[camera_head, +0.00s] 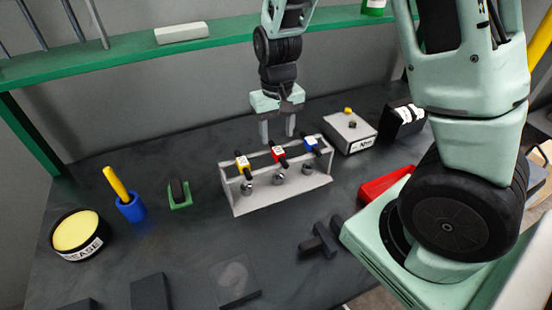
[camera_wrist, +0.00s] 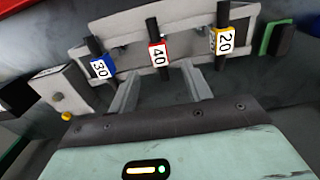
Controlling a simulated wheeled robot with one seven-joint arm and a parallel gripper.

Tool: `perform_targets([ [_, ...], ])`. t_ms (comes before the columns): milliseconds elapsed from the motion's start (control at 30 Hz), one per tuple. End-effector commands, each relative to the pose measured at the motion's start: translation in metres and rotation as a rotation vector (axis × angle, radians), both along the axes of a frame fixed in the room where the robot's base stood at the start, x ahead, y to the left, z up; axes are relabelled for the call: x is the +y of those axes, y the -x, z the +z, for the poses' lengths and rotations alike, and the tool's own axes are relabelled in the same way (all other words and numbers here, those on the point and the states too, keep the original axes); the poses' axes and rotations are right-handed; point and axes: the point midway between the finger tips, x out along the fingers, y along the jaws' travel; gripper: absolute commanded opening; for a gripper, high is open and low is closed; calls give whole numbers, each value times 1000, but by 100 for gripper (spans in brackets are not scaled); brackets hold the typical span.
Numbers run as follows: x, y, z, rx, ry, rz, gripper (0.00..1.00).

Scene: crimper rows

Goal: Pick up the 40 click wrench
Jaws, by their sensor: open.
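The 40 click wrench has a red collar with a white label (camera_head: 278,153) and black handle. It sits in the middle of a pale rack (camera_head: 255,204), between a yellow-collared wrench (camera_head: 243,164) and a blue-collared one (camera_head: 311,144). In the wrist view its label reads 40 (camera_wrist: 158,54); the blue one reads 30 (camera_wrist: 100,68) and the yellow one 20 (camera_wrist: 225,42). My gripper (camera_head: 278,134) points down just behind the rack, open and empty. In the wrist view my gripper (camera_wrist: 163,76) has its fingers on either side of the 40 wrench's line, apparently not touching it.
A grey box with a yellow knob (camera_head: 350,132) and a black box (camera_head: 402,118) stand right of the rack. A green holder (camera_head: 179,194), blue cup with yellow handle (camera_head: 130,207) and grease tin (camera_head: 78,236) stand left. A red tray (camera_head: 383,186) lies right.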

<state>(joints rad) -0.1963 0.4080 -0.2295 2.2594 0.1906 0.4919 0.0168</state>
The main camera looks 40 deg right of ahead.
Motion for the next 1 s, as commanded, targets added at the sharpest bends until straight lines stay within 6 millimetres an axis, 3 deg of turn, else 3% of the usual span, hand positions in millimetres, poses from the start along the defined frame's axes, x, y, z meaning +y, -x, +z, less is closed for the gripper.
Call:
perform_targets([
  [133,0,1,-25,4,0,-1,49],
  [433,0,3,-45,4,-1,-1,49],
  [700,1,6,-80,3,-1,-1,49],
  [1000,1,5,-88,-1,-1,1,49],
])
